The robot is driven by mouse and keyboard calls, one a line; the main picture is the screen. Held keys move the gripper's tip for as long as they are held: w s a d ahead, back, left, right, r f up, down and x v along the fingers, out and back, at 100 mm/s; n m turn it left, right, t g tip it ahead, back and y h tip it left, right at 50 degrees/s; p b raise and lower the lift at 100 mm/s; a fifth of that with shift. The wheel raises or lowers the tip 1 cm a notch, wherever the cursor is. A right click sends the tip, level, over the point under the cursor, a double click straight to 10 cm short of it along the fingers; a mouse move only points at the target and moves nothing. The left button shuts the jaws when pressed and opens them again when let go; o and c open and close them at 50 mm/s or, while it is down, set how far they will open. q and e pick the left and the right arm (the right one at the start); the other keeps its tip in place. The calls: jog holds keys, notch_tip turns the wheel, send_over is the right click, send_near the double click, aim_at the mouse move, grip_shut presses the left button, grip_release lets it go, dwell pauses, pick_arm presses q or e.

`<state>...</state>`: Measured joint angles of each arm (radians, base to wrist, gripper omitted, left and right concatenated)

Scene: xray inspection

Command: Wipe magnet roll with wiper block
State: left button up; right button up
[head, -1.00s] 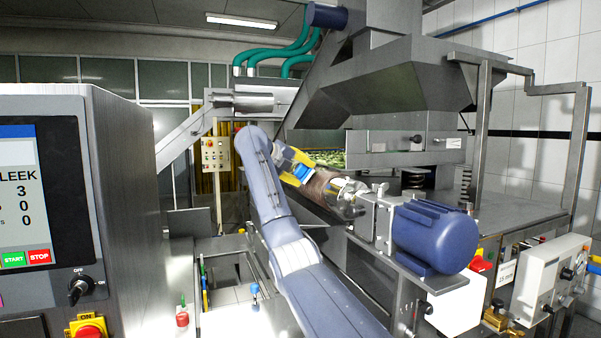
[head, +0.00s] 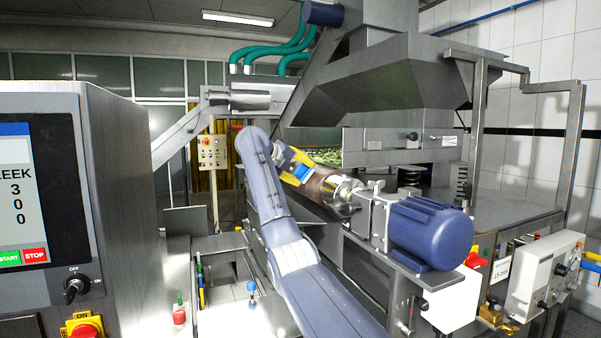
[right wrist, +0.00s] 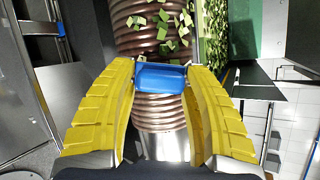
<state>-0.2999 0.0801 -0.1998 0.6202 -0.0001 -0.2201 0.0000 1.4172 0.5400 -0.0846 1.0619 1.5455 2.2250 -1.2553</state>
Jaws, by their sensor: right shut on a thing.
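The magnet roll (head: 325,184) is a ridged brown cylinder with a shiny metal end, lying slanted beside the blue motor. In the right wrist view the roll (right wrist: 160,112) runs top to bottom, with green leafy bits on its far part and bare ridges nearer. My right gripper (head: 293,168) has yellow fingers and is shut on the blue wiper block (head: 301,172). In the right wrist view the block (right wrist: 161,77) lies across the roll between the fingertips of the gripper (right wrist: 161,72). It appears to touch the roll, though the contact face is hidden. My left gripper is not in view.
The blue motor (head: 431,234) and its bracket stand at the roll's near end. A grey hopper (head: 390,90) hangs above, with a green-covered belt (head: 314,139) behind the roll. A control cabinet (head: 120,210) fills the left side.

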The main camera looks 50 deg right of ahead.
jog(key=shift+w+d, duration=0.3)
jog(key=shift+w, duration=0.3)
jog(key=shift+w+d, duration=0.3)
jog(key=shift+w, duration=0.3)
jog(key=shift+w+d, duration=0.3)
jog(key=shift+w, duration=0.3)
jog(key=shift+s+f, duration=0.1)
jog(key=shift+s+a, duration=0.4)
jog(key=shift+s, duration=0.45)
jog(key=shift+s+a, duration=0.35)
jog(key=shift+s, duration=0.5)
jog(key=shift+s+f, duration=0.1)
jog(key=shift+s, duration=0.05)
jog(key=shift+c, duration=0.4)
jog(key=shift+w+a+r, duration=0.2)
jog(key=shift+a+r, duration=0.25)
jog(key=shift+r, duration=0.05)
jog(key=shift+w+a+r, duration=0.3)
jog(key=shift+a+r, duration=0.1)
jog(key=shift+a, duration=0.2)
jog(key=shift+w+a+r, duration=0.35)
jog(key=shift+a+r, duration=0.1)
jog(key=shift+a, duration=0.1)
jog(key=shift+w+a+r, duration=0.3)
jog(key=shift+a+r, duration=0.1)
jog(key=shift+a, duration=0.2)
jog(key=shift+r, duration=0.1)
